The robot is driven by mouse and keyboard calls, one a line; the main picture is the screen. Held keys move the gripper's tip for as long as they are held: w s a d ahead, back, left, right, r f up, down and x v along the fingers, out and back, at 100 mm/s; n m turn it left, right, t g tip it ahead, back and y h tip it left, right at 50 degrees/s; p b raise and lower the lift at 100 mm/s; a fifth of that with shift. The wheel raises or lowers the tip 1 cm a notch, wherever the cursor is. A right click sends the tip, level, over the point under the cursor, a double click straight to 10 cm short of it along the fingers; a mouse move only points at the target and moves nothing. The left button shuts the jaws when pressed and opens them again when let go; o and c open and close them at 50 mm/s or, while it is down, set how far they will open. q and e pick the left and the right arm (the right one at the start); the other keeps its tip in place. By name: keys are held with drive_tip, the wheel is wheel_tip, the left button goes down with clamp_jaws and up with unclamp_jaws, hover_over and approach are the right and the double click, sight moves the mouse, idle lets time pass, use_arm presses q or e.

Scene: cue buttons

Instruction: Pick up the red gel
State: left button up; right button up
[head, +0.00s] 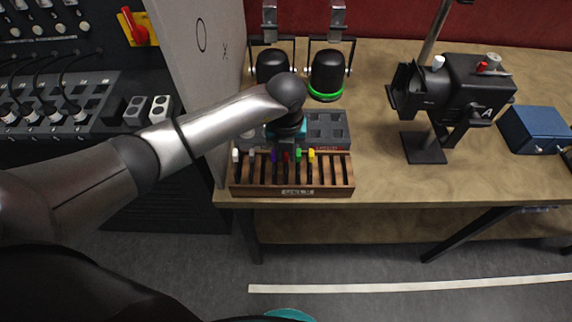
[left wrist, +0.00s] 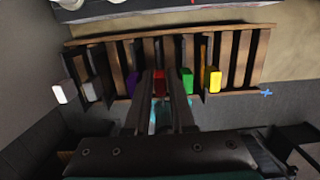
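The red gel (head: 285,157) stands in a slot of the wooden gel rack (head: 247,191) on the table, between purple and green-tabbed gels. In the left wrist view the red tab (left wrist: 160,82) shows between the two fingers of my left gripper (left wrist: 160,90). The fingers are apart, one on each side of the tab, with a gap between them; I cannot tell whether they touch it. In the head view my left gripper (head: 287,140) points down over the rack, and my wrist hides most of it. My right gripper is not in view.
White (left wrist: 60,94), grey (left wrist: 93,89), purple (left wrist: 133,82), green (left wrist: 187,81) and yellow (left wrist: 213,80) tabs share the rack. A grey slotted tray (head: 328,131) and lamps (head: 327,72) stand behind. A grey panel (head: 200,55) rises left.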

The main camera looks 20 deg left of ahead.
use_arm(q)
drive_tip(key=shift+c, duration=0.3)
clamp_jaws()
idle(1.1)
